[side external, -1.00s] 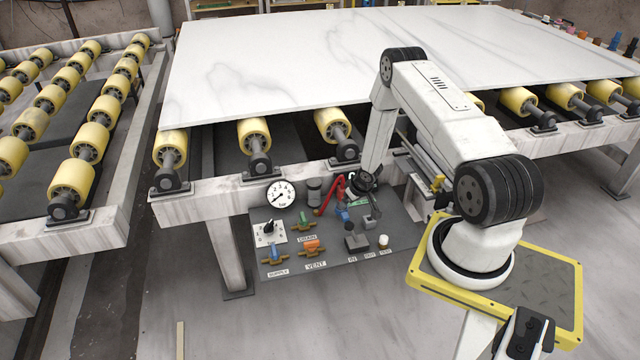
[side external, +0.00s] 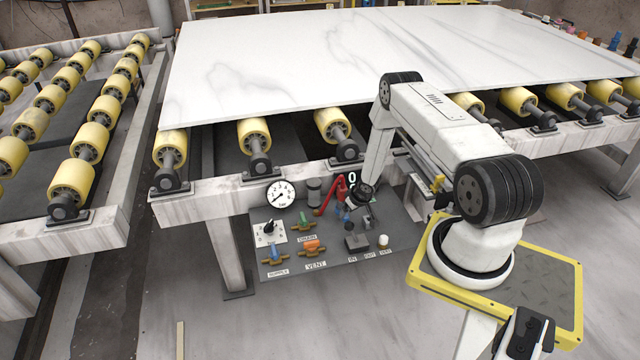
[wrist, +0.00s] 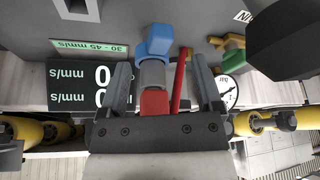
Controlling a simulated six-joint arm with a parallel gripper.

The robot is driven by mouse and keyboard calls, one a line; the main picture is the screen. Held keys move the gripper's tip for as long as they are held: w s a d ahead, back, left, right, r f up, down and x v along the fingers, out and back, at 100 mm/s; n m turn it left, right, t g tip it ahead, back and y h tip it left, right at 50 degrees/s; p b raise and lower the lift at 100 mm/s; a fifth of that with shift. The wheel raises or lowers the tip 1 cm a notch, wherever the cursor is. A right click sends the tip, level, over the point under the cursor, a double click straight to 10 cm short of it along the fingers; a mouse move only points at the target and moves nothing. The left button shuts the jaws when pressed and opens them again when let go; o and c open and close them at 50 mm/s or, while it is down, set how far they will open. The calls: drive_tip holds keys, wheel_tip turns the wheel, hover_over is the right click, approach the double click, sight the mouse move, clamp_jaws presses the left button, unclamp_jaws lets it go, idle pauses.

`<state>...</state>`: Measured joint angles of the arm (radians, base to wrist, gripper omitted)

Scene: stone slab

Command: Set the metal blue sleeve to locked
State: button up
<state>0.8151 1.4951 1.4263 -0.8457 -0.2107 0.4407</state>
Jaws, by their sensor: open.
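The blue sleeve (wrist: 155,42) shows at the top centre of the wrist view, in line with a grey cylinder (wrist: 152,74) and a red part (wrist: 155,102). In the side view the blue sleeve (side external: 342,213) is small and partly hidden behind my gripper (side external: 353,203). In the wrist view my gripper (wrist: 161,68) is open, one finger on each side of the grey cylinder, with gaps to both. The blue sleeve lies just beyond the fingertips. I cannot tell the depth between fingers and fitting, or whether the sleeve is locked.
A thin red bar (wrist: 178,82) runs beside the cylinder, near the right finger. A dark display (wrist: 85,87) is at the left. A gauge (side external: 281,194), a selector switch (side external: 269,229) and an orange-handled vent valve (side external: 312,246) share the panel. A stone slab (side external: 300,55) lies above.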

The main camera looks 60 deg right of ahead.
sight(347, 216)
drive_tip(key=shift+x, duration=2.1)
clamp_jaws()
